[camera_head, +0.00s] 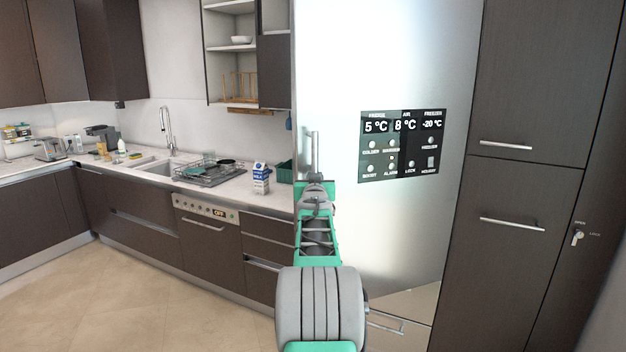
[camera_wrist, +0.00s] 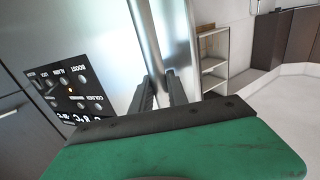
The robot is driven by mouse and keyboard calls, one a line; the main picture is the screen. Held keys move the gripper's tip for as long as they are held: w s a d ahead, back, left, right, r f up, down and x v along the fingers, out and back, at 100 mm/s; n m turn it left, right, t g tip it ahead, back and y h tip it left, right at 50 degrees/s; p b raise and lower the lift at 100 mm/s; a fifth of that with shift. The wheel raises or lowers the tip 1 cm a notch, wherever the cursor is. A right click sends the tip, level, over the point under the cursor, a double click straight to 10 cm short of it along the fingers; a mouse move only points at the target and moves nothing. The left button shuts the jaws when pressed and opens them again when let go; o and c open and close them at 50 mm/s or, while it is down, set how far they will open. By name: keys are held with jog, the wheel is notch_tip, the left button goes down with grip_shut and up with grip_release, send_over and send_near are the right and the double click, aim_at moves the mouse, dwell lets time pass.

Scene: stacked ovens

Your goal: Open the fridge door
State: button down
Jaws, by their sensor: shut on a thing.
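The fridge door (camera_head: 400,60) is a tall brushed-steel panel with a dark display (camera_head: 403,145). Its lower edge slants against the freezer front below, so it stands partly open, left side swung toward me. The upright metal handle (camera_head: 309,150) is on its left side. My gripper (camera_head: 314,184) is shut on the handle's lower part. In the wrist view, the two dark fingers of my gripper (camera_wrist: 162,92) are on either side of the handle (camera_wrist: 172,35), and the display (camera_wrist: 70,88) is to the left. The fridge interior is hidden.
Dark tall cabinets (camera_head: 520,190) stand right of the fridge. A freezer front with a handle (camera_head: 385,322) is below the door. A counter (camera_head: 225,194) with a milk carton (camera_head: 261,179) and a sink runs left. The tiled floor (camera_head: 120,300) at the left is clear.

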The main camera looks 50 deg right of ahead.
jog(key=c, duration=1.5)
grip_release()
jog(key=shift+s+d+f, duration=0.15)
jog(key=shift+d+f, duration=0.05)
jog(key=shift+f, duration=0.05)
jog(key=shift+o, duration=1)
jog(key=shift+w+a+r, duration=0.1)
jog(key=shift+w+a, duration=0.1)
jog(key=shift+s, duration=0.1)
jog(key=b+v, duration=0.3)
jog(key=v, duration=0.4)
jog(key=shift+s+a, duration=0.2)
jog(key=shift+a, duration=0.05)
